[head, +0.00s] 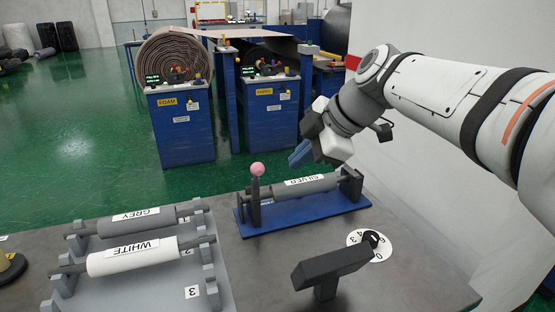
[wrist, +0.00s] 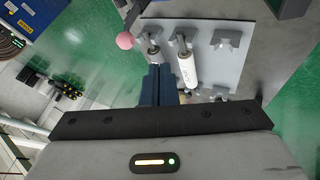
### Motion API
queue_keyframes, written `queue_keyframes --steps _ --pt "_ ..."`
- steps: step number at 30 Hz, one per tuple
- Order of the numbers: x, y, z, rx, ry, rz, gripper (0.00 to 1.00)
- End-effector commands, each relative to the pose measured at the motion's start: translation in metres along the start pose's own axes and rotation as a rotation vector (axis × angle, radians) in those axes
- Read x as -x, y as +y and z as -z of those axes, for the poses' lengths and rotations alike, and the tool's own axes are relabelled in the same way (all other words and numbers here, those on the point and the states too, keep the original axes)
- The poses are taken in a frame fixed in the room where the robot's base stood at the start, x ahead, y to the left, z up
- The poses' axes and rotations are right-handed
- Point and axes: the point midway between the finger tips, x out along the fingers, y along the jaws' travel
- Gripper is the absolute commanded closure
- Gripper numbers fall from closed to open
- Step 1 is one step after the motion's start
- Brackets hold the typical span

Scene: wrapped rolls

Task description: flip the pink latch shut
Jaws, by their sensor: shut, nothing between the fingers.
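The pink latch knob (head: 257,169) sits on top of a dark upright post at the left end of a blue-based stand (head: 263,218). A roll labelled SILVER (head: 306,187) lies across that stand. The lever stands upright, pointing up. My gripper (head: 299,155) is shut and empty, above and behind the stand, to the right of the pink knob and apart from it. In the wrist view its blue fingers (wrist: 158,86) point toward the table, and the pink knob (wrist: 125,41) shows to their upper left.
A grey rack at left holds rolls labelled GREY (head: 138,222) and WHITE (head: 135,256). A black T-shaped handle (head: 330,268) and a white numbered dial (head: 381,250) are in front right. Blue machines (head: 180,125) stand behind. A pale wall is at right.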

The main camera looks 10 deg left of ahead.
Motion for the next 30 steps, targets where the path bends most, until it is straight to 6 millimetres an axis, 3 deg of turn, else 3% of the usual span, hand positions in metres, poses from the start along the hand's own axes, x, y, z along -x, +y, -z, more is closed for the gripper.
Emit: queue_keyframes --steps 11,16,30 --pt "-0.002 -0.001 0.003 0.006 0.004 0.004 1.00" --pt "-0.013 -0.002 0.004 0.008 0.005 0.007 1.00" --pt "-0.107 -0.003 0.006 0.009 0.006 0.011 1.00"
